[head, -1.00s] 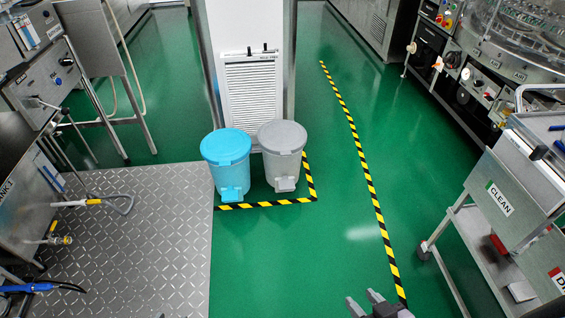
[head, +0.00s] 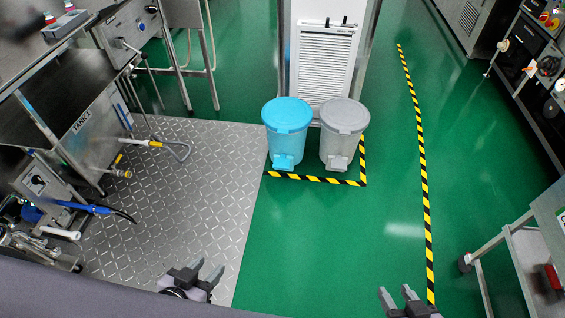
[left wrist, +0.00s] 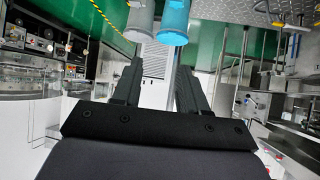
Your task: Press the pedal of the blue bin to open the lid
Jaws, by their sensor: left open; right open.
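The blue bin (head: 287,131) stands upright on the green floor, its lid closed. Its blue pedal (head: 283,162) sticks out at the front near the floor. It also shows at the top of the left wrist view (left wrist: 173,22), upside down. My left gripper (head: 206,272) is open and empty, low in the head view, nearer to me than the bin and left of it. My right gripper (head: 399,296) is open and empty at the bottom edge, right of the bin and well short of it. Neither gripper touches the bin.
A grey bin (head: 343,136) stands close on the right of the blue bin. Yellow-black tape (head: 315,179) edges the floor before both. A white cabinet (head: 327,65) is behind. A metal floor plate (head: 185,200) lies left; a cart (head: 520,260) stands right. Green floor in front is clear.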

